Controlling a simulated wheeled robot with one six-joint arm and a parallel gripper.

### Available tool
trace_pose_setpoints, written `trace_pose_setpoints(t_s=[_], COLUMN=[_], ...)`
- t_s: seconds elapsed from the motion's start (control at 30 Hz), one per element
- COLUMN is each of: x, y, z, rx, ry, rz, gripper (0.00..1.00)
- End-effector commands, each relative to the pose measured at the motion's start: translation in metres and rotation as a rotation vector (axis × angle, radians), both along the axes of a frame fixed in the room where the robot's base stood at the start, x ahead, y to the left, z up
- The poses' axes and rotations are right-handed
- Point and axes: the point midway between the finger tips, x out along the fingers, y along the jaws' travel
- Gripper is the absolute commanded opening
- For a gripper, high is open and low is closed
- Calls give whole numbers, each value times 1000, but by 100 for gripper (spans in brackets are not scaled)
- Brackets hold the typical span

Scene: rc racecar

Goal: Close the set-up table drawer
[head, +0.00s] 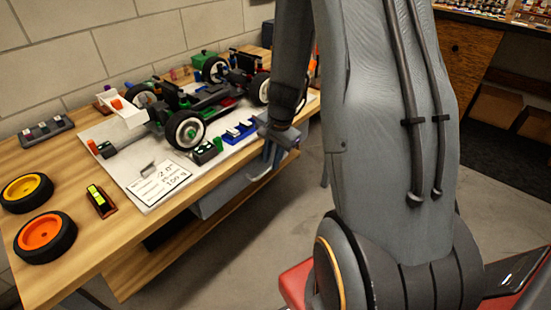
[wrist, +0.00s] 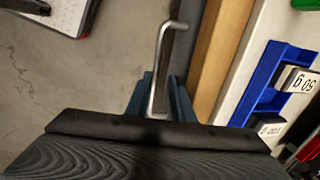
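The set-up table drawer (head: 212,203) is a grey box under the front edge of the table. In the wrist view, its grey front (wrist: 205,45) shows as a narrow strip beside the wooden table edge. A bent metal handle (wrist: 162,62) stands off that front. My gripper (head: 265,167) points down at the table's front edge, by the drawer. In the wrist view, its blue-grey fingers (wrist: 160,100) lie on either side of the handle's near part. I cannot tell whether they press on it. The arm hides part of the drawer.
The wooden table (head: 90,240) carries a white board (head: 122,170) with an RC car (head: 205,105) on it. Blue holders (head: 240,131) sit near the board's front edge, close to my gripper. Loose wheels (head: 45,237) lie at the left. The floor in front is clear.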

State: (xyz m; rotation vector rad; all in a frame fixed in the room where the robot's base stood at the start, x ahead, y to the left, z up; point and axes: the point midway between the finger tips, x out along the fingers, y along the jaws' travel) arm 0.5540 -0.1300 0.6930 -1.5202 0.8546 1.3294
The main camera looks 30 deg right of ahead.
Motion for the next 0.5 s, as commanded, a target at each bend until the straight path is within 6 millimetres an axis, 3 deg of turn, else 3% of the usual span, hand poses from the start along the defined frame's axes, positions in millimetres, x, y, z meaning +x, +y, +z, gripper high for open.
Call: trace_pose_setpoints(t_s=[0.27, 0.5], x=[2, -4], y=[-2, -4], z=[10, 47], rx=[-2, -2], ry=[-8, -8], rz=[-1, 1], gripper=[28, 28])
